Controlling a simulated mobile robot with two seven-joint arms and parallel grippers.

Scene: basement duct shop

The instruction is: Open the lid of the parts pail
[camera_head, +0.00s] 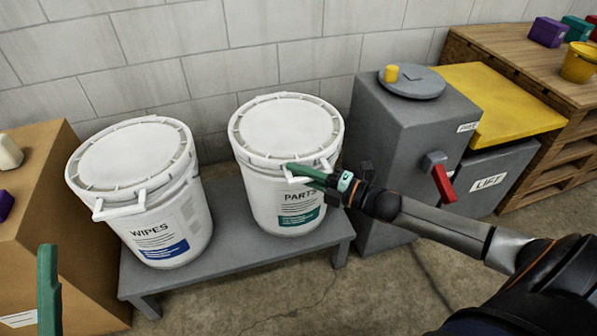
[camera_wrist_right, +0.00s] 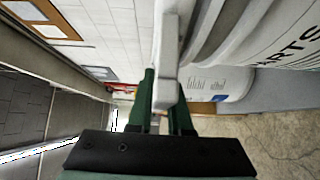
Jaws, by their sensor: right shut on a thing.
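The parts pail (camera_head: 275,195) is a white bucket marked PARTS with a teal label, standing on a low grey bench. Its white lid (camera_head: 287,125) lies flat on top and looks closed. A white handle (camera_head: 300,178) juts from the lid's front edge. My right gripper (camera_head: 303,172) reaches in from the right, and its green fingers are shut on this handle. In the right wrist view the handle (camera_wrist_right: 167,70) runs between the fingers. Only a green finger of my left gripper (camera_head: 48,290) shows at the lower left.
A similar white pail marked WIPES (camera_head: 160,225) stands left on the same grey bench (camera_head: 240,262). A grey cabinet (camera_head: 395,150) with a red lever (camera_head: 442,182) stands close on the right. A yellow-lidded box (camera_head: 500,105) marked LIFT is beyond it. A block wall is behind.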

